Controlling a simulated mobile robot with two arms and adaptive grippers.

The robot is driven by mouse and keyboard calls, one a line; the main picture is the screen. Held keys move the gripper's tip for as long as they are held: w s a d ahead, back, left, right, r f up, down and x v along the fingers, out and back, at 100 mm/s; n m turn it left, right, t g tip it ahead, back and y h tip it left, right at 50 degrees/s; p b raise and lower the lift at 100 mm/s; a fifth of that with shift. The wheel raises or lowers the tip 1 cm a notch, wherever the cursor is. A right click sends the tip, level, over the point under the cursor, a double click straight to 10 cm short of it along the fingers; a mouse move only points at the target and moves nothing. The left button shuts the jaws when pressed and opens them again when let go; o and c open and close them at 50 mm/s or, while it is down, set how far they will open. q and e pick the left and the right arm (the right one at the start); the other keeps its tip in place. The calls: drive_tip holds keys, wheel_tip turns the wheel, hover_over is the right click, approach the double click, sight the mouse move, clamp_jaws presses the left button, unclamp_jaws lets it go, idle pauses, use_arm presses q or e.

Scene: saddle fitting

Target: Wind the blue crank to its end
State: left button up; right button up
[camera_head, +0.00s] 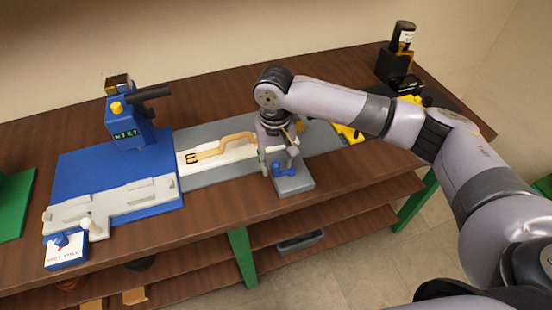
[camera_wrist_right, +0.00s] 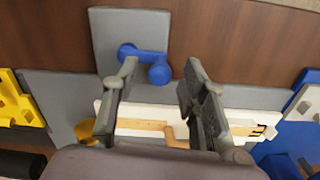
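The blue crank (camera_head: 286,171) sits on a grey block (camera_head: 297,184) at the table's front edge. In the right wrist view the crank (camera_wrist_right: 145,60) shows a round hub at left and a knob (camera_wrist_right: 160,74) at lower right, joined by a short arm. My right gripper (camera_head: 277,148) comes down over the crank from above. In the wrist view its fingers (camera_wrist_right: 160,68) are apart, with the knob between them in the picture and the left fingertip overlapping the crank's arm. I cannot tell whether they touch it. My left gripper is not in view.
A white holder with a tan handled piece (camera_head: 222,149) lies behind and left of the right gripper. A blue machine (camera_head: 125,120) with a grey bed stands further left. Yellow parts (camera_head: 348,133) lie right of the gripper. A bottle (camera_head: 403,37) stands at the back right.

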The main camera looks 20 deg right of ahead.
drive_tip(key=shift+c, duration=0.2)
clamp_jaws()
idle(0.4)
